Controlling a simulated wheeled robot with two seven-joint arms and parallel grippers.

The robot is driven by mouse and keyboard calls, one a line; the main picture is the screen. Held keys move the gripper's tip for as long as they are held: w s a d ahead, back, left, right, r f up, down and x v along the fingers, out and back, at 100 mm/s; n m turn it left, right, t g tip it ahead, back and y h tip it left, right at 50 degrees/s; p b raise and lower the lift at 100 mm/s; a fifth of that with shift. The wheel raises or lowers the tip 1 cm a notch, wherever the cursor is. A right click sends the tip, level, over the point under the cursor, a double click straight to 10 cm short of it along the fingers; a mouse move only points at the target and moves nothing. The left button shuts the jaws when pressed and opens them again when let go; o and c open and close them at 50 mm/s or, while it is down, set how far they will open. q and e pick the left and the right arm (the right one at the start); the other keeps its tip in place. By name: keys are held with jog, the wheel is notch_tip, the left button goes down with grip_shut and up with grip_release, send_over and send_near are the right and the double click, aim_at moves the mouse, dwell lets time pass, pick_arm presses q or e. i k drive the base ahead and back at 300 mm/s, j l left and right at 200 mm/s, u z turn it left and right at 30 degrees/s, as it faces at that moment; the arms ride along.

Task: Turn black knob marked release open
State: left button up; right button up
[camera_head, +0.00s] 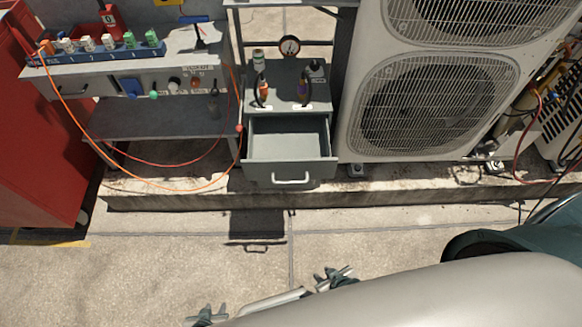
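A small black knob (315,67) stands on the grey cabinet top at the right, with a small label in front that is too small to read. I cannot tell for certain which is marked release. My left gripper (207,317) is at the bottom edge, low over the paving, partly cut off, and looks open and empty. My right gripper (334,279) is to its right, also over the paving, looks open and empty. Both are well apart from the knobs.
An open grey drawer (290,171) juts out below the cabinet top. A gauge (289,46) stands behind it. A red cabinet (35,140) is left, a condenser (425,105) right. A concrete curb runs in front.

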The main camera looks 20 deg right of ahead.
aim_at(315, 65)
jog(key=i+l, duration=0.1)
jog(key=l, duration=0.3)
jog(key=i+l, duration=0.1)
jog(key=l, duration=0.3)
jog(key=i+l+z, duration=0.1)
jog(key=l, duration=0.3)
jog(key=i+l, duration=0.1)
jog(key=l, duration=0.25)
jog(key=i+l, duration=0.15)
jog(key=l, duration=0.25)
jog(key=z, duration=0.05)
